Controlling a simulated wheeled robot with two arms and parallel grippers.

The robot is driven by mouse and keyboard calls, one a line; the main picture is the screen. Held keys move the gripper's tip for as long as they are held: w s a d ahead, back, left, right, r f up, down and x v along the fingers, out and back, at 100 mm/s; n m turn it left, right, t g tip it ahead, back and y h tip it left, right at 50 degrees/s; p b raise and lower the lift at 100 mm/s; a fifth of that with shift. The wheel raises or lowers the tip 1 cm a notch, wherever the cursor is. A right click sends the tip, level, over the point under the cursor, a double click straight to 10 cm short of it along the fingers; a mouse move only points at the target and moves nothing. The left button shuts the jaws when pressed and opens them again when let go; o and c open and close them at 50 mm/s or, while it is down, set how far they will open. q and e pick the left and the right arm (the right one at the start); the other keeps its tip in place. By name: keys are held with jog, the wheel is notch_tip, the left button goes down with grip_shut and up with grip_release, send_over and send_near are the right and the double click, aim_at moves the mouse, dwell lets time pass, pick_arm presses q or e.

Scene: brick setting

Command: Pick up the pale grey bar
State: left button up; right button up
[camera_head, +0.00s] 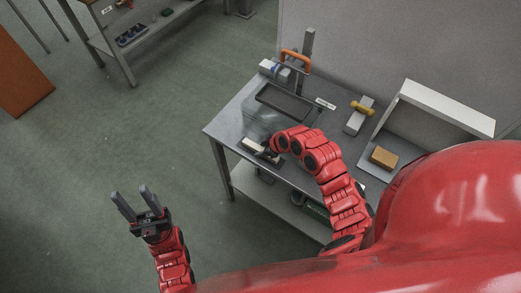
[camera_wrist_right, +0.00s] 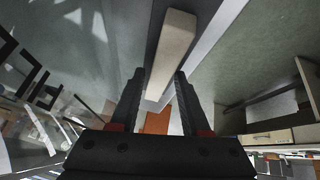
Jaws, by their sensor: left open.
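The pale grey bar (camera_head: 252,146) lies near the front left edge of the metal workbench in the head view. In the right wrist view the bar (camera_wrist_right: 172,48) extends away between the two black fingers of my right gripper (camera_wrist_right: 160,80), with a gap visible at each side. My right gripper (camera_head: 268,154) is at the bar's right end in the head view, its fingers mostly hidden by the arm. My left gripper (camera_head: 131,203) is open and empty over the floor, left of the bench.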

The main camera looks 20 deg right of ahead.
grip_shut()
jog(key=shift+r, duration=0.15)
